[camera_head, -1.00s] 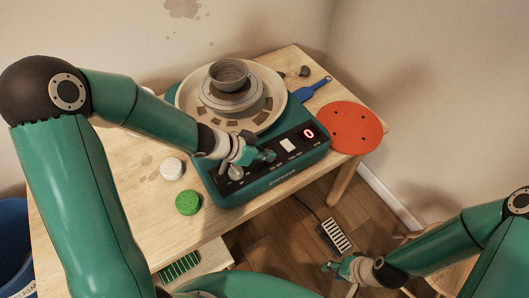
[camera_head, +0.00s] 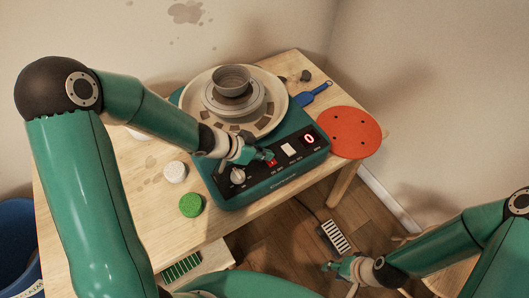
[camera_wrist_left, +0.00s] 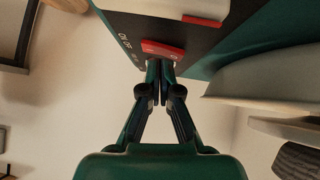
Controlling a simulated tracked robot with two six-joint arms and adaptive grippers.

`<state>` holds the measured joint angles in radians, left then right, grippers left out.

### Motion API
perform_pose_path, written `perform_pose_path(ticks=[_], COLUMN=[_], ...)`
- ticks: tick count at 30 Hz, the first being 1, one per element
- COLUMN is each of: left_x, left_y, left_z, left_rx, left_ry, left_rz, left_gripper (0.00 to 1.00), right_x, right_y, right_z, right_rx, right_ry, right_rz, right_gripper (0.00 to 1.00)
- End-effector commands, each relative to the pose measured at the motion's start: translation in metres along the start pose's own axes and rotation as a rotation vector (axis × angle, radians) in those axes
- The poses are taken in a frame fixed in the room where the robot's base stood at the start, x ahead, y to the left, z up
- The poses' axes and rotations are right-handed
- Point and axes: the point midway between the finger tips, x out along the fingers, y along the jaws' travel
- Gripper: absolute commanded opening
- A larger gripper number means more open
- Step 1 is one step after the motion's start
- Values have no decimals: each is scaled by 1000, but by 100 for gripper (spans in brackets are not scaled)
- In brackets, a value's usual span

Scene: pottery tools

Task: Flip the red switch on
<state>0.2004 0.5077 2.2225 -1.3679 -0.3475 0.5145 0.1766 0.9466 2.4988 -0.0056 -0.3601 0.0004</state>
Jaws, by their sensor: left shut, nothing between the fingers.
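The red switch (camera_head: 271,162) sits on the black front panel of the green pottery wheel (camera_head: 240,194), between a grey knob and a white switch. My left gripper (camera_head: 262,156) is shut and empty, with its fingertips right at the red switch. In the left wrist view the closed fingertips (camera_wrist_left: 160,68) meet the lower edge of the red switch (camera_wrist_left: 163,50); contact looks likely but cannot be confirmed. My right gripper (camera_head: 332,267) is low at the right, away from the wheel; its fingers are too small to read.
A white rocker switch (camera_head: 289,150), a red digit display (camera_head: 309,139) and a knob (camera_head: 238,176) share the panel. A bowl (camera_head: 231,78) stands on the wheel head. Green (camera_head: 191,204) and white (camera_head: 175,172) round pieces lie left; a red disc (camera_head: 349,132) lies right.

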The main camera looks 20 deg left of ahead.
Motion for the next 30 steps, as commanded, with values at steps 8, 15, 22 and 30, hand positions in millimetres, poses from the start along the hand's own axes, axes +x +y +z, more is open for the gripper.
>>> perform_pose_path(ticks=[8,15,22,30], left_x=[-9,-32,-83,-119], left_y=[3,11,18,25], left_z=[-10,-36,-31,-28], left_rx=[1,2,1,2], left_ry=[0,-1,0,-1], left_rz=[1,3,-1,1], left_gripper=[0,0,0,0], right_x=[-14,-48,-62,-76], right_y=[-5,-18,-22,-27], right_z=[0,0,0,0], right_rx=[0,0,0,0], right_ry=[0,0,0,0], right_rz=[0,0,0,0], right_gripper=[40,40,40,40])
